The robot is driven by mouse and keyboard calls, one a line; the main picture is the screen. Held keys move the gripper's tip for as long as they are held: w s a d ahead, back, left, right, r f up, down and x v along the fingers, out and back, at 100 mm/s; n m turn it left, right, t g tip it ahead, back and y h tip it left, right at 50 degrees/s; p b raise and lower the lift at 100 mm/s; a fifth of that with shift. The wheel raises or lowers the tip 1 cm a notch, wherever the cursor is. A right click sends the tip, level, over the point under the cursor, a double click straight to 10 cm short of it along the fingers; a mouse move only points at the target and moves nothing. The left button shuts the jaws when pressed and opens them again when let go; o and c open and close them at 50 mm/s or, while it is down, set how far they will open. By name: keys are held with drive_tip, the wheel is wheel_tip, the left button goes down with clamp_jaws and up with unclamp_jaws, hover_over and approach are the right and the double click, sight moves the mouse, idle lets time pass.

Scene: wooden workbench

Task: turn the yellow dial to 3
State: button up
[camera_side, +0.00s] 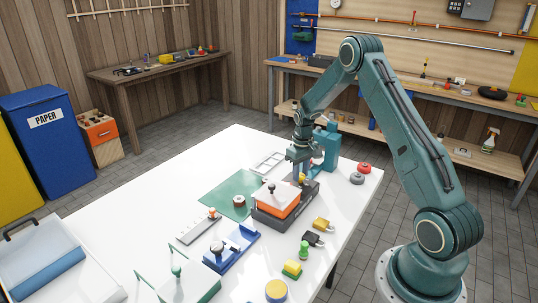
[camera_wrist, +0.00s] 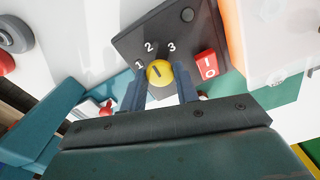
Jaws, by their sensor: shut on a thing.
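The yellow dial (camera_wrist: 159,73) sits on a dark panel (camera_wrist: 133,42) marked with white 1, 2 and 3. Its short dark mark points up and slightly left in the wrist view, roughly toward the 2. My gripper (camera_wrist: 161,80) is shut on the dial, with one finger on each side of it. In the side view my gripper (camera_side: 300,174) reaches down to the back end of the machine with the orange body (camera_side: 274,206). The dial is too small to make out clearly there.
A red I/O switch (camera_wrist: 206,65) is on the panel close to the right finger. Red (camera_side: 364,168) and grey (camera_side: 357,178) round parts lie to the right. A green mat (camera_side: 226,190) lies left of the machine.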

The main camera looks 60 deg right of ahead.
sight(301, 175)
drive_tip(key=shift+m, duration=0.4)
drive_tip(key=m, duration=1.1)
idle(0.4)
drive_tip(key=o, duration=1)
drive_tip(key=shift+c, duration=0.2)
wheel_tip(301, 175, up, 14)
